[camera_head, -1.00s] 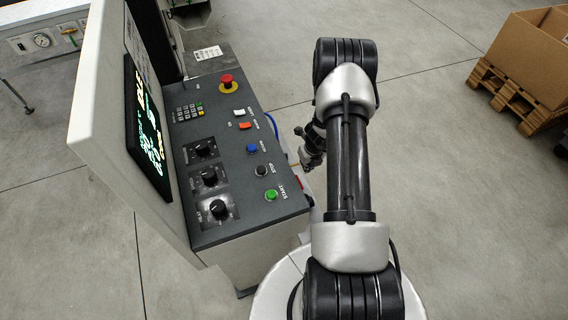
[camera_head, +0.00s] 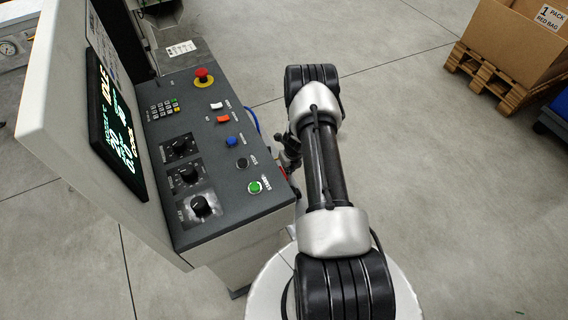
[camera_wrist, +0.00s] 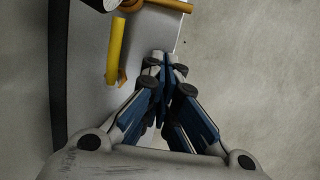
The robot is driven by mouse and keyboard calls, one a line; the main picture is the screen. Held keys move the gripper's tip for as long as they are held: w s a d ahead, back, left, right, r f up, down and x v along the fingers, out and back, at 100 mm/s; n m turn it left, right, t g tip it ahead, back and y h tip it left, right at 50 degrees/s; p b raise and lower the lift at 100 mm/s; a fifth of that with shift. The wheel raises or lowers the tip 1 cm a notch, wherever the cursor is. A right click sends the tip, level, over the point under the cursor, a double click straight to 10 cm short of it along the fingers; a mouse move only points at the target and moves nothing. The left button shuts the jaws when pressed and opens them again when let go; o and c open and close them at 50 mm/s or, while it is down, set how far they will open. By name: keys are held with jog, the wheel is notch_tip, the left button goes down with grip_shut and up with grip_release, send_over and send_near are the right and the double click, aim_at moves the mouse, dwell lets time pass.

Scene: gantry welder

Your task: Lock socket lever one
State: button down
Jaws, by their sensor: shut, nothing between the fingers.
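A yellow lever-like bar (camera_wrist: 115,48) shows at the upper left of the wrist view, with an orange-brown end piece below it. I cannot tell if it is socket lever one. An orange-brown fitting (camera_wrist: 128,6) sits at the top edge, beside a dark cylinder end with a pale face. My gripper (camera_wrist: 165,62) has blue and grey fingers, shut and empty, to the right of the yellow bar and apart from it in the picture. In the head view the gripper is mostly hidden by my arm and the console.
A control console (camera_head: 215,165) with knobs, buttons and a screen (camera_head: 122,130) stands left of my arm. A black hose or band (camera_wrist: 60,90) runs down the left of the wrist view. A cardboard box (camera_head: 515,40) on a pallet (camera_head: 500,78) stands at the upper right. Floor between is clear.

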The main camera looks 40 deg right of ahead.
jog(key=shift+w+d+f, duration=0.1)
jog(key=shift+w+d, duration=0.15)
jog(key=shift+w, duration=0.7)
jog(key=shift+w+d, duration=0.2)
jog(key=shift+w, duration=0.7)
jog(key=shift+n, duration=0.3)
